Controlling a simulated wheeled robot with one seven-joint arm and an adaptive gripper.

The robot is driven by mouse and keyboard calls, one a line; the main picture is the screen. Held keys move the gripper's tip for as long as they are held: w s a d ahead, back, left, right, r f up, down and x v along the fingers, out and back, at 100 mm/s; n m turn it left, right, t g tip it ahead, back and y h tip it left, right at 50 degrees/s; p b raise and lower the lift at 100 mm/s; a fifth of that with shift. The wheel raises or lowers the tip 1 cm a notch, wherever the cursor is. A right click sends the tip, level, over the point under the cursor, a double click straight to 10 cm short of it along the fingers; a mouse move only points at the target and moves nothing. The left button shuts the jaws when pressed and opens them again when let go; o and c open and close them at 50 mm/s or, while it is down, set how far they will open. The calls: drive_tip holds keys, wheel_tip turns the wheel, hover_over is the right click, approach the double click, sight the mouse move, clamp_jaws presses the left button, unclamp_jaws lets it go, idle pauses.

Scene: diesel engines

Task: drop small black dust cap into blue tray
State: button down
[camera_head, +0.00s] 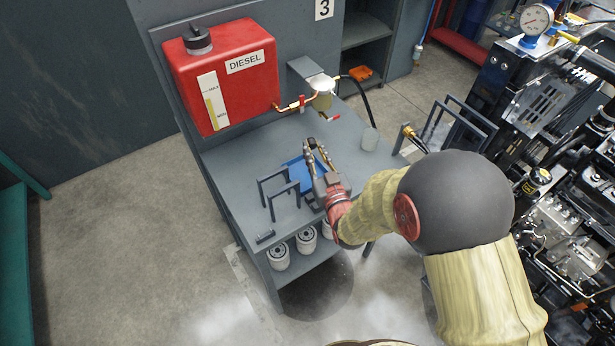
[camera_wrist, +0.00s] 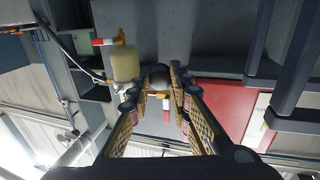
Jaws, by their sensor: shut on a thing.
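My gripper (camera_head: 314,149) is over the grey bench, at the blue tray in the head view. Its fingers are shut on the small black dust cap (camera_wrist: 160,76), a dark round piece between the fingertips in the wrist view. The cap is too small to make out in the head view. The blue tray (camera_head: 292,166) lies on the bench, partly hidden by my gripper. The tray does not show clearly in the wrist view.
Dark grey frame handles (camera_head: 279,194) stand at the tray's near left. A red diesel tank (camera_head: 222,75) and a fuel filter with a pale bowl (camera_head: 322,87) are behind. A grey cup (camera_head: 370,138) stands right. White filters (camera_head: 278,257) sit on the lower shelf.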

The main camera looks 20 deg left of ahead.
drive_tip(key=shift+f+b, duration=1.2)
drive_tip(key=shift+f, duration=1.65)
drive_tip(key=c, duration=1.6)
unclamp_jaws()
drive_tip(key=shift+o, duration=0.2)
drive_tip(key=v, duration=1.2)
